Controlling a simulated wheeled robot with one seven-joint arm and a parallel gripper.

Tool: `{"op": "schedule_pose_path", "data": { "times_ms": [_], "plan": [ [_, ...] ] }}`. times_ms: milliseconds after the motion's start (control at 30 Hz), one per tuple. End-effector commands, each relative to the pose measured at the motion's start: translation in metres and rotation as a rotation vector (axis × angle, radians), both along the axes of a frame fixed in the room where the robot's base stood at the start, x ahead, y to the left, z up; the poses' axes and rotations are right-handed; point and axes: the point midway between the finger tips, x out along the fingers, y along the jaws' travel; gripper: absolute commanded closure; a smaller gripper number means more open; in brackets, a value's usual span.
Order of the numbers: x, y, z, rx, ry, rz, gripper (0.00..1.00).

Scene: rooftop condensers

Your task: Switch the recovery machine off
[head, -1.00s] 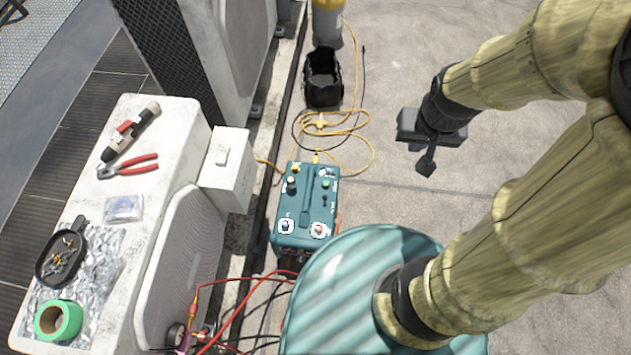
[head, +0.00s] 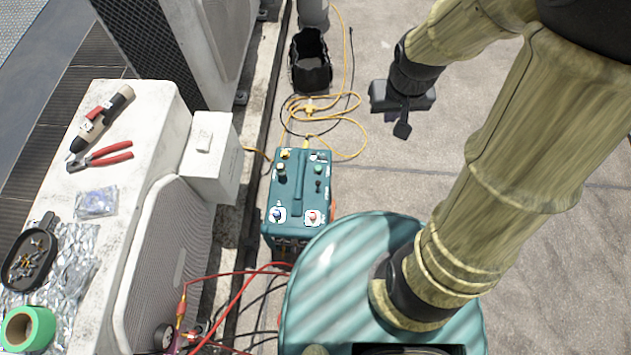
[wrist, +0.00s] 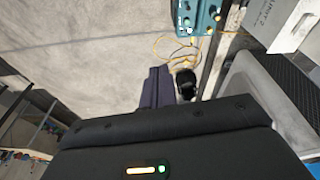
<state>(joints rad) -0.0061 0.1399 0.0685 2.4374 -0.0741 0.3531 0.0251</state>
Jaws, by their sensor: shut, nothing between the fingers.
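The recovery machine (head: 300,190) is a teal box on the ground in the middle of the head view, with knobs, small switches and two white-ringed fittings on its top. It also shows at the top of the wrist view (wrist: 199,14), partly cut off. Which control is the power switch, and how it is set, is too small to tell. My gripper (head: 402,130) hangs to the right of the machine, well apart from it, above bare concrete. In the wrist view its dark fingers (wrist: 156,88) are together and empty.
A white condenser (head: 160,105) at the left carries pliers, a tool, a dark tray and green tape. A grey box (head: 211,155) adjoins it. A yellow cord (head: 345,118) and black bag (head: 310,65) lie beyond the machine; red hoses (head: 240,290) run nearer. Concrete at right is clear.

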Motion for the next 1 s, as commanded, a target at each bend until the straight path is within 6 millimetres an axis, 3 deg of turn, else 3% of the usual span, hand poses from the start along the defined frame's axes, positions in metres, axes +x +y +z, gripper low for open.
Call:
{"op": "schedule_pose_path", "data": {
  "times_ms": [33,567,1000],
  "plan": [
    [0.008,0.004,-0.032,-0.001,0.005,0.018,1.0],
    [0.077,0.056,-0.208,0.001,0.027,0.2,1.0],
    [0.122,0.11,-0.365,0.04,0.038,0.329,1.0]
  ]
}}
